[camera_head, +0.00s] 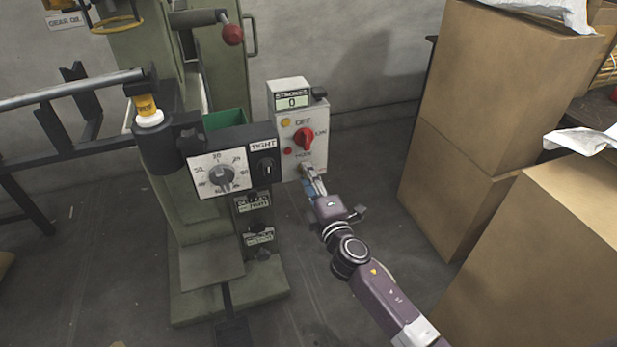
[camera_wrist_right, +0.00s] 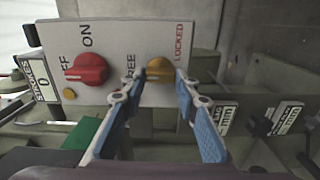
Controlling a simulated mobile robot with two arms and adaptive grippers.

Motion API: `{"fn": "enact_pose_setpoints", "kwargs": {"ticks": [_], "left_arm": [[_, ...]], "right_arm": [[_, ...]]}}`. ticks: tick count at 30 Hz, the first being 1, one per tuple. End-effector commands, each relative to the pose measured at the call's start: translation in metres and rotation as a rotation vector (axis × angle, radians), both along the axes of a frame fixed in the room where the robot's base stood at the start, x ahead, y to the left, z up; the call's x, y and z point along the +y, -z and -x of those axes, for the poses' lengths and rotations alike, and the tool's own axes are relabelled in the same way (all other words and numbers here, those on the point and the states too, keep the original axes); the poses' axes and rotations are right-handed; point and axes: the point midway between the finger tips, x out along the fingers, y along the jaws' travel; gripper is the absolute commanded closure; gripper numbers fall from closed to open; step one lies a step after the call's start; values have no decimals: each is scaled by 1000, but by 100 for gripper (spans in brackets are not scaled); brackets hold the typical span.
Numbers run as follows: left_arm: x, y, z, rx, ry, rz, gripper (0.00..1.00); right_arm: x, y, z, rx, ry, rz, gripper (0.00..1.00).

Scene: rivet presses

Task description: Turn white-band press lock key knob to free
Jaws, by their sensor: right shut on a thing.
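The lock key knob (camera_wrist_right: 159,70) is orange-yellow and sits on the press's light control panel (camera_wrist_right: 115,40). In the wrist view it lies between the word FREE on its left and LOCKED on its right. My right gripper (camera_wrist_right: 160,80) has its blue-padded fingers on either side of the knob, shut on it. Which label the knob points at is not clear. My left gripper is not in view.
A red OFF/ON switch (camera_head: 304,138) sits above my right gripper on the panel. A dark dial box (camera_head: 222,172) stands left of it. Stacked cardboard boxes (camera_head: 490,110) rise on the right. Grey floor (camera_head: 350,270) is open between press and boxes.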

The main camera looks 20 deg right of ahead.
Motion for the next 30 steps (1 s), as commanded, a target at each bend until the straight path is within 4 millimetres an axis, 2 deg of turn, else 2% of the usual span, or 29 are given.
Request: {"fn": "enact_pose_setpoints", "kwargs": {"ticks": [19,20,21,24,30], "left_arm": [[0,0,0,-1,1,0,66],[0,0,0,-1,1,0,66],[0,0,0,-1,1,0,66],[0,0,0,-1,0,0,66],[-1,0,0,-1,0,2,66]], "right_arm": [[1,1,0,0,-2,49,96],[1,1,0,0,-2,49,68],[1,1,0,0,-2,48,64],[1,1,0,-1,-2,48,54],[0,1,0,-1,-1,46,54]]}}
